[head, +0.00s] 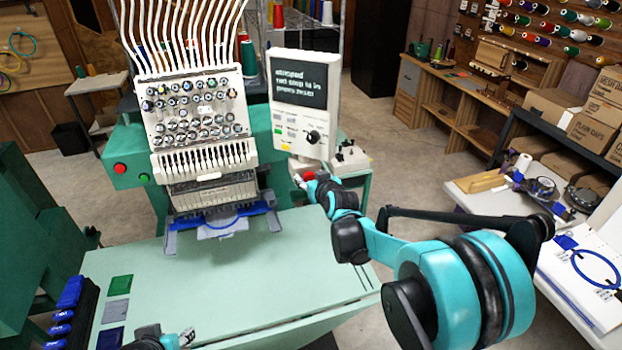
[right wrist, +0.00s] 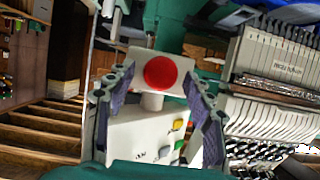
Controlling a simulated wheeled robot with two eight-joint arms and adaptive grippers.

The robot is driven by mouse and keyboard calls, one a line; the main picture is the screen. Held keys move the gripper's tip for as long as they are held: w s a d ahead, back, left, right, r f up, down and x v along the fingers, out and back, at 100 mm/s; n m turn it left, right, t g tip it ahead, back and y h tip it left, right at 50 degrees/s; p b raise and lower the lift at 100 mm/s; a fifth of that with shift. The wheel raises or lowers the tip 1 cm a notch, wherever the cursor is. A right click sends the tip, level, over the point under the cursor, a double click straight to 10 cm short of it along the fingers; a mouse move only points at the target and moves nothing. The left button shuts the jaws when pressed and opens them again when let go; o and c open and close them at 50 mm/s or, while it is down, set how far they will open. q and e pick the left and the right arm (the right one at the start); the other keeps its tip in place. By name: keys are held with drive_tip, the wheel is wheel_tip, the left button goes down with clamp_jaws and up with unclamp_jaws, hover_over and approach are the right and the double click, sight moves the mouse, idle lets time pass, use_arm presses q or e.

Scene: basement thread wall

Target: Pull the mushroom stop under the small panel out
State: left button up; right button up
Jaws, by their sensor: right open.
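The small panel (head: 303,105) is a white upright box with a dark text screen and a black knob, right of the embroidery head. The mushroom stop (head: 309,176) is a red round button low under the panel. In the right wrist view the red mushroom stop (right wrist: 160,73) sits on a pale box, face toward the camera. My right gripper (head: 303,182) is at the stop; in the wrist view its fingers (right wrist: 158,80) are apart, one on each side of the red cap, with no clear contact. My left gripper (head: 180,338) is partly cut off at the bottom edge.
The embroidery head (head: 198,115) with needles and threads stands left of the panel. A pale green table (head: 235,265) lies in front, mostly clear. Another red button (head: 120,169) and a green one sit on the machine's left side. A white table (head: 490,190) is at right.

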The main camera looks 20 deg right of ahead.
drive_tip(key=shift+c, duration=0.3)
clamp_jaws()
drive_tip(key=shift+s+f, duration=0.1)
drive_tip(key=shift+s, duration=0.4)
drive_tip(key=shift+o, duration=0.3)
unclamp_jaws()
drive_tip(key=shift+s, duration=0.2)
drive_tip(key=v, duration=1.2)
drive_tip(key=shift+r, duration=0.2)
drive_tip(key=shift+d, duration=0.1)
